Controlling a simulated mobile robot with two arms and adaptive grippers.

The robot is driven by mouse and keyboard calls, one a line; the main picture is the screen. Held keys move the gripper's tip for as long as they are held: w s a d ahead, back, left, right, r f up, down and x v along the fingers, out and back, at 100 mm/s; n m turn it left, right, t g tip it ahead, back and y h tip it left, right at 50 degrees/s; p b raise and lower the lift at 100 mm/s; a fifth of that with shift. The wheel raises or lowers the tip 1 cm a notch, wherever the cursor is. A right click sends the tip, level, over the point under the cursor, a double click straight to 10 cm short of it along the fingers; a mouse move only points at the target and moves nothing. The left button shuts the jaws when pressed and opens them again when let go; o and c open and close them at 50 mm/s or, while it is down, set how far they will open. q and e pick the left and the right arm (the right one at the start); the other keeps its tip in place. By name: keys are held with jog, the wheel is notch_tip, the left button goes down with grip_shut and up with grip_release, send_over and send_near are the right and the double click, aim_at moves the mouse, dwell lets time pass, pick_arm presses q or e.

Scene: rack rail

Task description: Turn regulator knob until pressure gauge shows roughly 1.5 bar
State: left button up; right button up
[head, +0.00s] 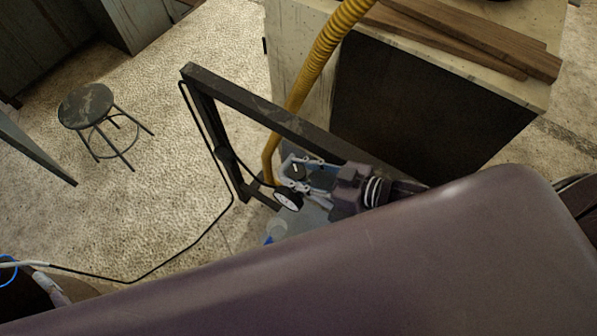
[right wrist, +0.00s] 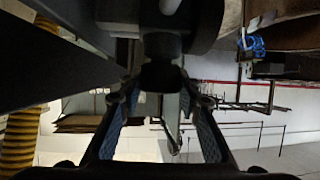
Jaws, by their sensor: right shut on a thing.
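My right gripper (head: 297,174) reaches in from the right in the head view. Its fingers are shut around a small dark knob (right wrist: 160,76), which shows between the fingertips in the right wrist view. The pressure gauge (head: 287,199), a small round white dial with a dark rim, is just below the fingers in the head view. Its needle and scale are too small to read. The gripper and arm hide part of the regulator. My left gripper is not in view.
A dark rack frame (head: 262,113) surrounds the work spot, with a yellow corrugated hose (head: 322,55) passing behind it. A black cable (head: 187,254) runs left. A bench with planks (head: 455,35) stands behind. A round stool (head: 86,105) stands on open floor.

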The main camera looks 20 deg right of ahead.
aim_at(295, 171)
jog(key=shift+w+n+g+y+b, duration=0.1)
jog(key=shift+n+g+y+b, duration=0.45)
jog(key=shift+n+g+y, duration=0.25)
jog(key=shift+n+g+b, duration=0.3)
jog(key=shift+n, duration=0.1)
jog(key=shift+n+g+y, duration=0.3)
jog(key=o, duration=1.2)
jog(key=shift+a, duration=0.25)
jog(key=shift+d+r, duration=0.15)
jog(key=shift+r, duration=0.05)
notch_tip(295, 171, up, 10)
jog(key=shift+f, duration=0.2)
